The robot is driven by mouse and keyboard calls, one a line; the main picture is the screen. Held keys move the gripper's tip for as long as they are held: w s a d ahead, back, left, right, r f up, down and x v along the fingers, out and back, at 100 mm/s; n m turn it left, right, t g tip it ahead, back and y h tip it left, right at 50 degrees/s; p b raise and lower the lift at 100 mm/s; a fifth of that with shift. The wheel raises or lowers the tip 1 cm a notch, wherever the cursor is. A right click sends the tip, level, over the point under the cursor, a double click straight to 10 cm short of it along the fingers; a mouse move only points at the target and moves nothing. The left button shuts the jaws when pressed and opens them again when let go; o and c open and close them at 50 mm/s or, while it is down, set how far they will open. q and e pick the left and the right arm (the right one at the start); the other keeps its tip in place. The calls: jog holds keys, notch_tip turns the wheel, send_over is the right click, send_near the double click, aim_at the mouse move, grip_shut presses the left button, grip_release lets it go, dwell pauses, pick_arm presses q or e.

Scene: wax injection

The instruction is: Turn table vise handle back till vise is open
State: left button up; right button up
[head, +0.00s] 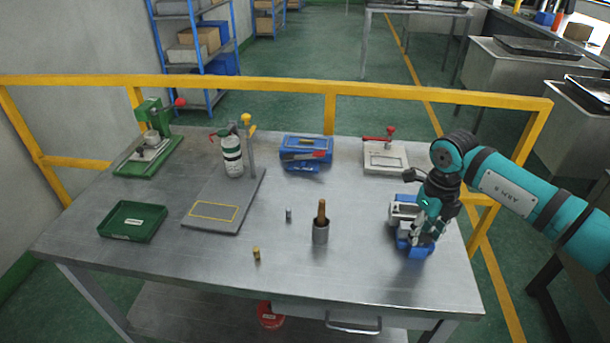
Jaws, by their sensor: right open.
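The table vise (402,213), blue and light grey, stands near the right edge of the metal table. My right gripper (424,238) is over the vise's front right side and hides part of it. The gripper is open. I cannot make out the vise handle behind the gripper, nor how far apart the vise jaws are. Whether the fingers touch the vise is too small to tell. My left gripper does not show.
A yellow rail (290,87) runs behind. The table's front middle is mostly clear.

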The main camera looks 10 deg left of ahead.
aim_at(423, 234)
jog(key=m+p, duration=0.4)
jog(key=m, duration=0.1)
jog(key=m+p, duration=0.2)
jog(key=shift+s+r, duration=0.1)
jog(key=shift+r, duration=0.2)
jog(key=shift+m, duration=0.7)
notch_tip(423, 234, up, 17)
jog(key=b, duration=0.4)
jog(key=s+a+f+n+y, duration=0.1)
jog(key=s+a+f+y, duration=0.15)
jog(key=a, duration=0.45)
jog(key=s+a+f+n+y, duration=0.1)
jog(key=a+f+n+y, duration=0.2)
jog(key=a, duration=0.4)
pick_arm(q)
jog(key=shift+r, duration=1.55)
pick_arm(e)
jog(key=s+a+r+y, duration=0.1)
jog(key=s+a+y, duration=0.1)
jog(key=a+y, duration=0.2)
jog(key=s+a+r+g+y, duration=0.1)
jog(key=s+a+r+y, duration=0.1)
jog(key=a+y, duration=0.2)
jog(key=shift+s+a+r+m, duration=0.3)
jog(key=shift+a+m, duration=0.1)
jog(key=shift+a, duration=1.2)
jog(key=shift+f, duration=0.1)
jog(key=shift+c, duration=1.4)
